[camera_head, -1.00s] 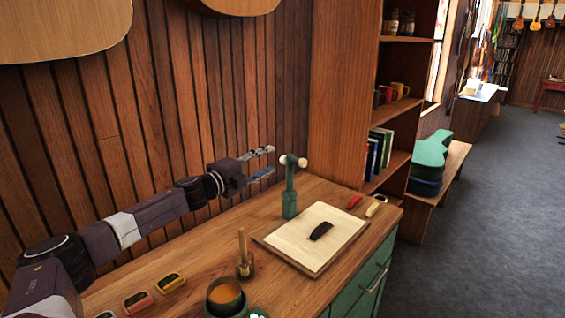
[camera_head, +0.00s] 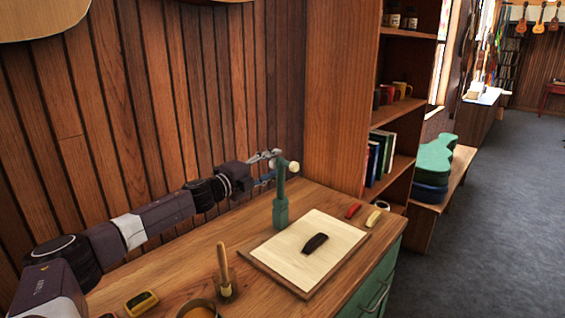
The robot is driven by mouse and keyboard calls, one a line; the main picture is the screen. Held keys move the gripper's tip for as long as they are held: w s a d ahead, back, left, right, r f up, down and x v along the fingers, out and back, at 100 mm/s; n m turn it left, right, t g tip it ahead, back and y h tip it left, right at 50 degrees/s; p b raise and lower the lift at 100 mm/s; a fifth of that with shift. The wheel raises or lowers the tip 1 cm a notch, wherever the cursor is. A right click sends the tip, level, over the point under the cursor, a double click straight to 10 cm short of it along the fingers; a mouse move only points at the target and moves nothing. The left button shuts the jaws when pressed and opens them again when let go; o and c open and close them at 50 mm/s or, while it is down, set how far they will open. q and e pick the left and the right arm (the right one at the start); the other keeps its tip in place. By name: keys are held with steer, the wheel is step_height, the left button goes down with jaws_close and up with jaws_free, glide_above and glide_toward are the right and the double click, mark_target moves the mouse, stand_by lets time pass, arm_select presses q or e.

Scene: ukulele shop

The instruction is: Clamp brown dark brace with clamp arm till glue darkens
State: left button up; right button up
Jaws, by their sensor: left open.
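The dark brown brace (camera_head: 315,243) lies on a pale wooden board (camera_head: 290,263) on the workbench. The green clamp (camera_head: 280,206) stands upright at the board's back left corner. Its arm, with pale round ends (camera_head: 293,167), is at the top and raised above the board. My left gripper (camera_head: 268,168) is open, its fingers at the top of the clamp. I cannot tell whether they touch it. The glue under the brace is hidden. My right gripper is not in view.
A brush in a small jar (camera_head: 226,285) and a pot (camera_head: 199,309) stand at the bench front. A red piece (camera_head: 352,211) and a yellow piece (camera_head: 373,218) lie right of the board. A bookshelf (camera_head: 340,110) rises behind the bench.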

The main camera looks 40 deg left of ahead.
mark_target(282, 166)
arm_select(q)
steer(key=shift+w, duration=0.4)
steer(key=shift+s+r, duration=0.2)
steer(key=shift+s, duration=0.05)
steer(key=shift+s+r, duration=0.1)
steer(key=shift+s, duration=0.1)
steer(key=c, duration=0.9)
jaws_close()
steer(key=shift+s+d+r+m, duration=0.1)
steer(key=shift+d+r+m, duration=0.1)
steer(key=shift+d+m, duration=1)
steer(key=shift+s+d+m, duration=0.1)
steer(key=shift+d+m, duration=0.6)
steer(key=shift+d, duration=0.3)
steer(key=shift+d+f+m, duration=0.15)
steer(key=shift+d+m, duration=0.75)
steer(key=shift+d, duration=0.1)
steer(key=shift+s+d+f+m, duration=0.1)
steer(key=shift+d+f+m, duration=0.1)
steer(key=shift+d+m, duration=0.55)
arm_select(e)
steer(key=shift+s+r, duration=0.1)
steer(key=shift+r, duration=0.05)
